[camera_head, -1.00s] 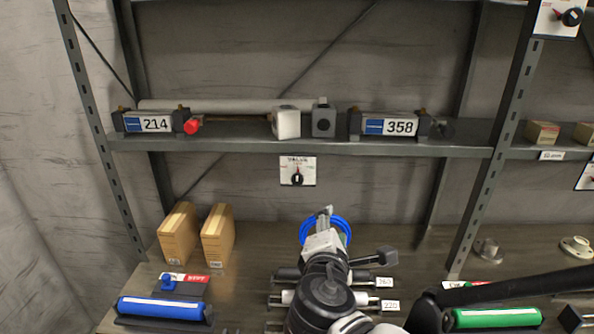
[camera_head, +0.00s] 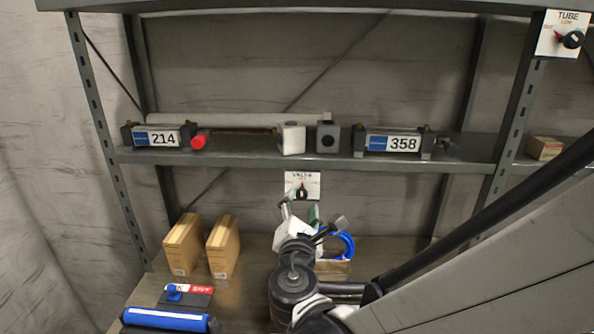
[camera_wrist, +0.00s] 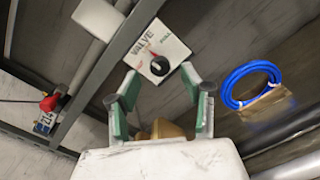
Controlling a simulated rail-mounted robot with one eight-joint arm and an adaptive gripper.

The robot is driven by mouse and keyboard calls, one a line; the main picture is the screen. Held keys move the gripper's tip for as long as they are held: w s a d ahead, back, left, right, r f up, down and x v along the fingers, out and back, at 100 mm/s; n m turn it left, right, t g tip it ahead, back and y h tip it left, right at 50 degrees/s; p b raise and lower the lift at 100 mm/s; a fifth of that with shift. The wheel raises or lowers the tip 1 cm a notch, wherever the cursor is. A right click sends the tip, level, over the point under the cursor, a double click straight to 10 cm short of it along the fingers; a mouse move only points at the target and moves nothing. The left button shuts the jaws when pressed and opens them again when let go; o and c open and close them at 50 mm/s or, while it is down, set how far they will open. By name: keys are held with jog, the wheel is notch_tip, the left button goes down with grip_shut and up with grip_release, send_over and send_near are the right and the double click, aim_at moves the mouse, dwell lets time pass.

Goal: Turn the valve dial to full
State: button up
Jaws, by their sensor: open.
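The valve dial (camera_head: 302,193) is a small black knob on a white panel (camera_head: 312,178) hung below the shelf board. In the wrist view the black dial (camera_wrist: 159,67) sits on the panel (camera_wrist: 172,47) marked VALVE, with a red pointer mark beside it and a word at the panel's far side that looks like FULL. My gripper (camera_head: 300,212) is just below the panel in the head view. In the wrist view my gripper (camera_wrist: 159,98) has its green-padded fingers spread with nothing between them. The dial lies beyond the fingertips, apart from them.
A shelf board (camera_head: 240,160) runs above the panel, holding boxes labelled 214 (camera_head: 160,138) and 358 (camera_head: 395,143). A blue coil (camera_head: 340,246) lies right of my gripper. Two cardboard boxes (camera_head: 182,245) stand at the left. A TUBE panel (camera_head: 560,45) is at the upper right.

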aim_at(302, 196)
jog(key=w, duration=0.4)
jog(key=shift+w+d+p, duration=0.2)
jog(key=shift+w+p, duration=0.1)
jog(key=shift+w, duration=0.1)
grip_shut()
